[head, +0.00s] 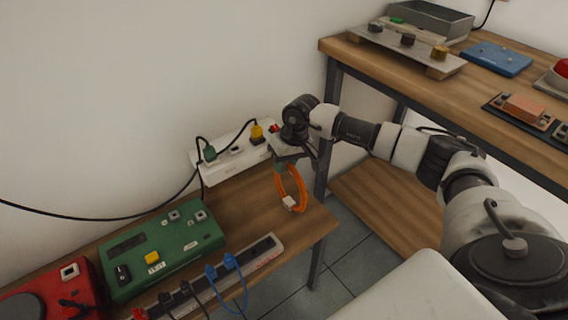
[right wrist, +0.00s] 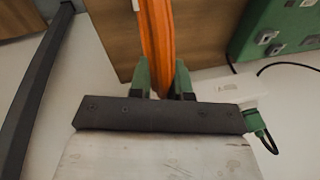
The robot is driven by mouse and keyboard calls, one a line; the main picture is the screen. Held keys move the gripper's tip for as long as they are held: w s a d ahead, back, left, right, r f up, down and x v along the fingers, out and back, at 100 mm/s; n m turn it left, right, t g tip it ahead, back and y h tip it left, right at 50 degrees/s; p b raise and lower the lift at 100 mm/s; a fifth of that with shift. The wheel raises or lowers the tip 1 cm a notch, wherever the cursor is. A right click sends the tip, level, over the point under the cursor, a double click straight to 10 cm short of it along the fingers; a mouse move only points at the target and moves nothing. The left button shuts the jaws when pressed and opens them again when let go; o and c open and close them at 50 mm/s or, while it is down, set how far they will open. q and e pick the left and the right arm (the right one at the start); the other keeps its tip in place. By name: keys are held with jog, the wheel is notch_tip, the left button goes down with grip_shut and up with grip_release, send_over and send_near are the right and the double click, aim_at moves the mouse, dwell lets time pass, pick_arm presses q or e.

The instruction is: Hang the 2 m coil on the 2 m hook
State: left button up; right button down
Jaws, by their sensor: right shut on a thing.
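An orange coil (head: 303,188) with a white tag or tie (head: 290,202) hangs from my right gripper (head: 281,163), above the right end of the lower wooden bench. In the right wrist view the orange coil (right wrist: 158,40) runs up from between the two green fingers of the right gripper (right wrist: 163,82), which are shut on it. A grey rail (head: 262,250) along the bench's front edge carries several red, black and blue pieces with cables. No length marking is readable, and I cannot tell which part is the 2 m hook. My left gripper is out of view.
A white power strip (head: 222,168) with green and yellow plugs lies behind the coil. A green box (head: 160,252) and a red device (head: 50,295) stand on the left of the bench. A higher wooden table (head: 440,88) with trays and parts is at the right.

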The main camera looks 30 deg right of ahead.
jog(key=c, duration=1.1)
grip_release()
jog(key=shift+f, duration=0.1)
jog(key=shift+o, duration=0.2)
